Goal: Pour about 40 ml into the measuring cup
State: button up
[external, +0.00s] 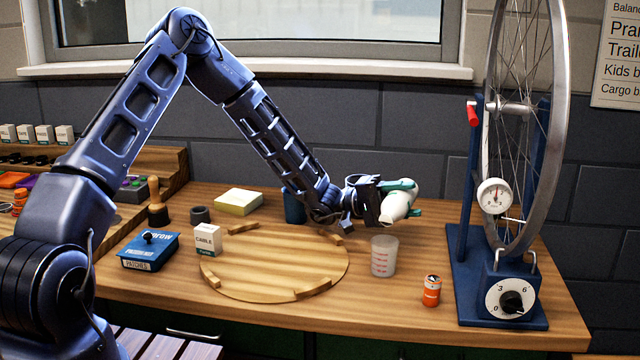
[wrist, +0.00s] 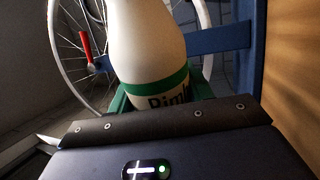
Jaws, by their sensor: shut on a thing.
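My gripper (external: 398,197) is shut on a white bottle (external: 396,207), held in the air above the bench. The bottle is tilted, with its narrow end pointing down and left in the external view. In the wrist view the bottle (wrist: 150,50) shows a green band and partly hidden dark lettering between the green fingers. The measuring cup (external: 384,256) is translucent with red marks and stands upright on the bench, just below the bottle's mouth. The bottle and cup are apart. I cannot make out a stream or the level in the cup.
A wheel truing stand (external: 500,290) with a wheel stands to the right. A small orange can (external: 431,291) is right of the cup. A round wooden board (external: 270,265) lies left of it, with a cable box (external: 208,241) and blue patches box (external: 148,252) further left.

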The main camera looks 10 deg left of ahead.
jog(key=shift+s+m+g, duration=0.15)
jog(key=shift+m+g, duration=0.15)
jog(key=shift+m, duration=0.3)
dwell(0.7)
jog(key=shift+a, duration=0.15)
jog(key=shift+f+m, duration=0.1)
jog(key=shift+m, duration=0.5)
dwell(1.2)
jog(key=shift+w+d+n, duration=0.25)
jog(key=shift+w+n, duration=0.1)
jog(key=shift+n, duration=0.55)
jog(key=n+t, duration=0.1)
jog(key=n, duration=0.3)
jog(key=shift+w+r+t, duration=0.2)
jog(key=shift+t, duration=0.2)
